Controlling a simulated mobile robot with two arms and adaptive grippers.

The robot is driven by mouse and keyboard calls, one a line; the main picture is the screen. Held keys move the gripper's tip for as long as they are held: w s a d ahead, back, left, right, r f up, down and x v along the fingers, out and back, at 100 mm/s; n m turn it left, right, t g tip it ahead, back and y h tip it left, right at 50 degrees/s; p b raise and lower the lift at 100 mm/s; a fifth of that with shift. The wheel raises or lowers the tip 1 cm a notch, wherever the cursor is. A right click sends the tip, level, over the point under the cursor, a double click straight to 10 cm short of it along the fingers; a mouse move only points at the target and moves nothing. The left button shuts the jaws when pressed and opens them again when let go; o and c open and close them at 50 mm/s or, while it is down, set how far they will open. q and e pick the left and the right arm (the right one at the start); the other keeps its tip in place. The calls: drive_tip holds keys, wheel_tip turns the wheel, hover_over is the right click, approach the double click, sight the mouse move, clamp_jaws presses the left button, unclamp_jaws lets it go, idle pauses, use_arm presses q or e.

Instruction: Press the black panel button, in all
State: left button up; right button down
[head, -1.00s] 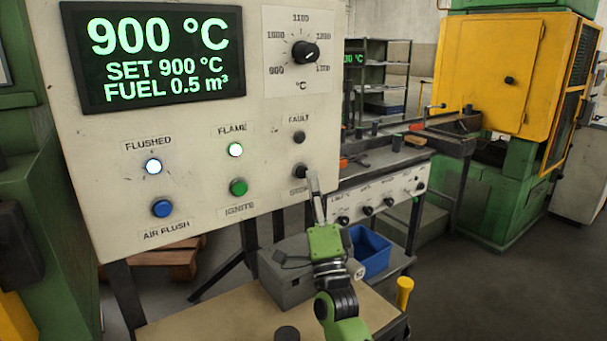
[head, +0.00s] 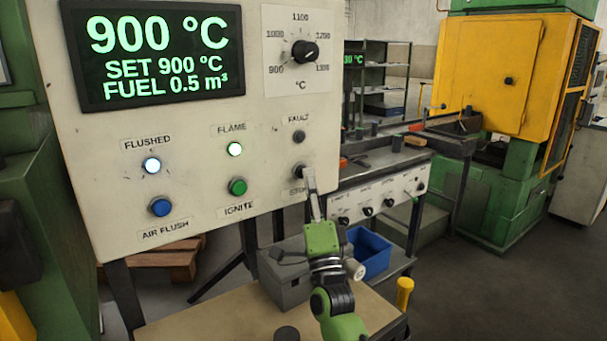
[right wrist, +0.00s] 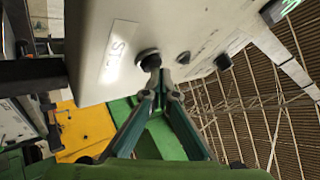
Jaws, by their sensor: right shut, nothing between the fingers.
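The black panel button (head: 299,171) is at the lower right of the cream control panel (head: 205,205), above a label that reads STOP and is partly covered by my gripper. My right gripper (head: 309,180) is shut and empty, with its tips just below and right of the button. In the right wrist view the button (right wrist: 149,59) sits right at the closed fingertips (right wrist: 160,76). I cannot tell whether they touch it or whether it is pushed in. My left gripper is not in view.
The display (head: 155,55) reads 900 °C, SET 900 °C, FUEL 0.5 m³. The FLUSHED lamp (head: 152,165) and FLAME lamp (head: 235,149) are lit; the FAULT lamp (head: 299,137) is dark. A green IGNITE button (head: 237,187) and blue AIR FLUSH button (head: 160,207) are left.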

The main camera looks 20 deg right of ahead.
drive_tip(key=shift+w+a, duration=0.1)
drive_tip(key=shift+w, duration=0.05)
idle(0.6)
drive_tip(key=shift+s+d+p, duration=0.2)
drive_tip(key=shift+s+p, duration=0.1)
drive_tip(key=shift+s, duration=0.5)
drive_tip(key=s, duration=0.1)
drive_tip(key=s+d+p, duration=0.1)
drive_tip(key=s, duration=0.1)
drive_tip(key=s+p, duration=0.1)
drive_tip(key=shift+s+d, duration=0.35)
drive_tip(key=shift+d, duration=0.05)
drive_tip(key=shift+f, duration=0.15)
